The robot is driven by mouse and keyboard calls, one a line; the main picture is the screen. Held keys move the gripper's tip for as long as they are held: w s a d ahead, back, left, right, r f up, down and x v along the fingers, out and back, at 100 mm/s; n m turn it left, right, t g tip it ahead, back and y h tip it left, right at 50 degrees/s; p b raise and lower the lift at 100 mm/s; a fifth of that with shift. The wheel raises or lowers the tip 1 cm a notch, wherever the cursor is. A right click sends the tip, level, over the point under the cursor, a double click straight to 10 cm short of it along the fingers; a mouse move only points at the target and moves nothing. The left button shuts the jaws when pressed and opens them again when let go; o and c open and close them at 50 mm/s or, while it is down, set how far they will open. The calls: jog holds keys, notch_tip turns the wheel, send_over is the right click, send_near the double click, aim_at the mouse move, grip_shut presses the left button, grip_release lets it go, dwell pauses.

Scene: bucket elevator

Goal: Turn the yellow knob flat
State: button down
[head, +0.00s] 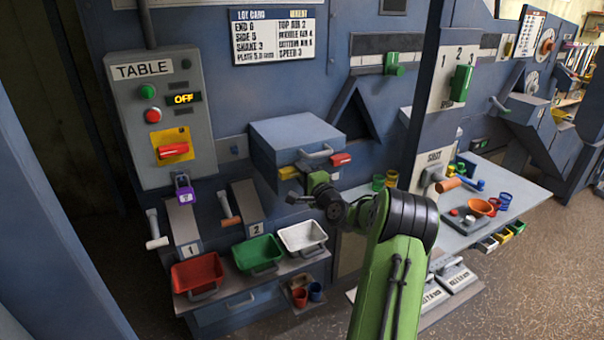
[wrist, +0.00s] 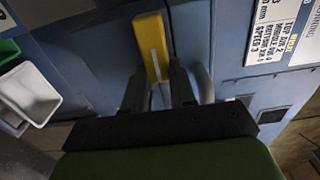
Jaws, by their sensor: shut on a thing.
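The yellow knob (head: 289,172) is on the front of the blue box (head: 297,137), left of a red handle (head: 341,160). In the head view it is small and partly hidden by my gripper (head: 297,192). In the wrist view the yellow knob (wrist: 152,47) is a long bar with a white line along it. The fingers of my gripper (wrist: 158,85) stand on either side of its near end and are shut on it. Its exact angle on the panel is hard to tell.
A grey curved handle (head: 316,152) is on the box, close to the knob; red, green and white bins (head: 302,237) stand below left. A grey TABLE control box (head: 160,120) is at left. A side table (head: 480,232) with bowls and cups is at right.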

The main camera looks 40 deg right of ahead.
jog(key=shift+r, duration=0.1)
jog(key=c, duration=1.2)
grip_release()
jog(key=b+v, duration=0.3)
jog(key=v, duration=1.2)
jog(key=shift+s, duration=0.35)
jog(key=shift+a, duration=0.15)
